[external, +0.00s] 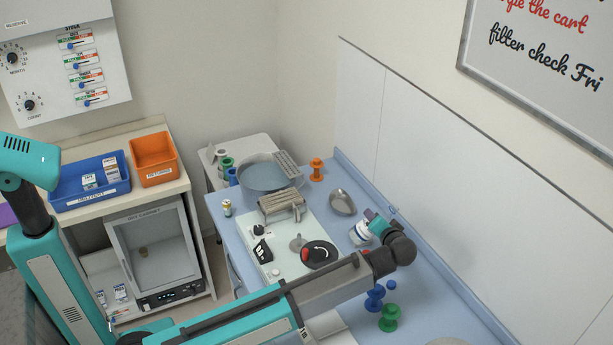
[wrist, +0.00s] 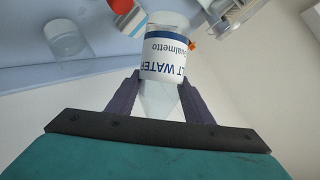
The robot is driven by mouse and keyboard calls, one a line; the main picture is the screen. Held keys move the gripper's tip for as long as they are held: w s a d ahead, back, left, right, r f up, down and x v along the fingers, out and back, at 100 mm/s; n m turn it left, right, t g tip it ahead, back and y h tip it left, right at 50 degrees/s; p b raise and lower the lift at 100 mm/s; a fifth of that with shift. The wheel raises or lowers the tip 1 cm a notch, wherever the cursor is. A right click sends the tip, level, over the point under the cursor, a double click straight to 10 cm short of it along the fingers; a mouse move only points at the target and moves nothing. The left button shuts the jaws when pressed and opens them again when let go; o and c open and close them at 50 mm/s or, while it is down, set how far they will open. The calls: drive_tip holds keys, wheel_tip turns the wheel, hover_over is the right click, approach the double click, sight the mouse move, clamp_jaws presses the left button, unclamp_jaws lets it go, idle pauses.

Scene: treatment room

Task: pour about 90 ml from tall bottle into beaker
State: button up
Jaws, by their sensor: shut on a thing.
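My gripper (wrist: 160,95) is shut on a bottle with a white and blue label (wrist: 165,55). The label reads upside down in the wrist view, with "WATER" legible; a clear part of the bottle lies between the fingers. In the external view the bottle (external: 360,234) is tilted beside my gripper (external: 376,226), over the right part of the blue bench. A clear, glass-like vessel (wrist: 68,40), which looks like the beaker, is at upper left in the wrist view, apart from the bottle. Whether liquid is flowing cannot be told.
A metal dish (external: 342,201) and an orange spool-shaped thing (external: 316,169) stand behind the bottle. A white device with a dark dial (external: 318,254) is to its left. Blue (external: 374,298) and green (external: 390,317) spool-shaped things stand near my wrist. A wall panel (external: 430,170) borders the bench.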

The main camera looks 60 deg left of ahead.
drive_tip(key=shift+w+n+t+h+b, duration=0.1)
drive_tip(key=shift+n+t+h+b, duration=0.2)
drive_tip(key=shift+b, duration=0.45)
drive_tip(key=shift+s+r+n+t+b, duration=0.25)
drive_tip(key=shift+n+t+b, duration=0.2)
drive_tip(key=shift+b, duration=0.75)
drive_tip(key=b, duration=0.1)
drive_tip(key=n+t+b, duration=0.1)
drive_tip(key=b, duration=0.1)
drive_tip(key=shift+s+a+r+n+h, duration=0.1)
drive_tip(key=shift+s+a+n+h, duration=0.05)
drive_tip(key=shift+n+h, duration=0.15)
drive_tip(key=n+t+b, duration=0.1)
drive_tip(key=n+b, duration=0.1)
drive_tip(key=b, duration=0.3)
drive_tip(key=shift+s+t, duration=0.1)
drive_tip(key=shift+t, duration=0.15)
drive_tip(key=shift+r+b, duration=0.15)
drive_tip(key=shift+b, duration=0.35)
drive_tip(key=shift+t+h, duration=0.3)
